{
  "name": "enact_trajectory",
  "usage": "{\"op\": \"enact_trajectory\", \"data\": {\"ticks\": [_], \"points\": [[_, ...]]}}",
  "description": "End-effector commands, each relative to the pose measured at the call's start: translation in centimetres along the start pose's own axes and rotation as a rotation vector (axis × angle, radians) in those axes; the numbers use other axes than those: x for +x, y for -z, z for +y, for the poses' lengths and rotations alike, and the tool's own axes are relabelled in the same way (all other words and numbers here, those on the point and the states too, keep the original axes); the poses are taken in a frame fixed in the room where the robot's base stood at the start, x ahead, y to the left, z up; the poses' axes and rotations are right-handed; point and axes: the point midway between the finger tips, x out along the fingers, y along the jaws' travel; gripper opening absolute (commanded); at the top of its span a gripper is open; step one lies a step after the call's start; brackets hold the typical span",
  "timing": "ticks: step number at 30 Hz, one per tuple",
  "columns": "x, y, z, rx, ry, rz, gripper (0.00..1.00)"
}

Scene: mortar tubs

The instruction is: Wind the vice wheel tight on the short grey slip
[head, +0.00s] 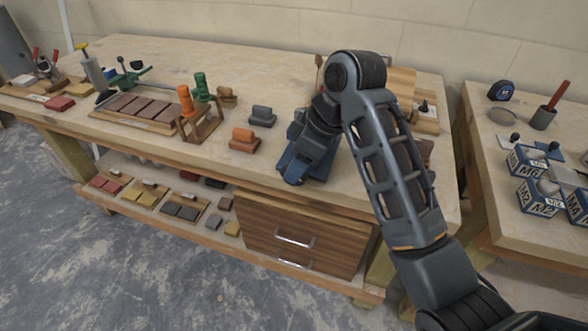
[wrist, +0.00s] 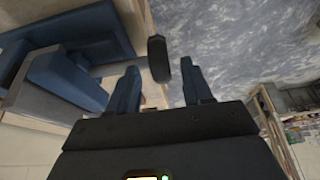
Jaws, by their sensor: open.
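The blue vice (wrist: 68,82) fills the left of the wrist view, very close. A dark rounded piece seen nearly edge-on, apparently the vice wheel (wrist: 158,58), lies between and just beyond my fingertips. My gripper (wrist: 160,78) is open, with a finger to each side of it, and I see no clear contact. In the head view my gripper (head: 304,172) points down at the front of the bench and blends with the blue vice, so the wheel is hidden there. I cannot make out a short grey slip in the jaws.
A grey block (head: 263,117) and an orange block (head: 243,139) stand left of my gripper on the bench (head: 200,58). A wooden rack (head: 200,123) holds orange and green pieces. Wooden drawers (head: 295,235) sit below. Another bench with blue boxes (head: 540,197) is at right.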

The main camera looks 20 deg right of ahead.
Motion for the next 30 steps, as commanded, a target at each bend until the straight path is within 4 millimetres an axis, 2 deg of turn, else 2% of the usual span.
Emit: {"op": "enact_trajectory", "data": {"ticks": [6, 16, 30], "points": [[2.3, 0.0, -0.1, -0.001, 0.002, 0.0, 0.5], [2.7, 0.0, 0.0, -0.001, 0.0, 0.001, 0.5], [2.7, 0.0, 0.0, 0.0, 0.0, 0.001, 0.06]]}}
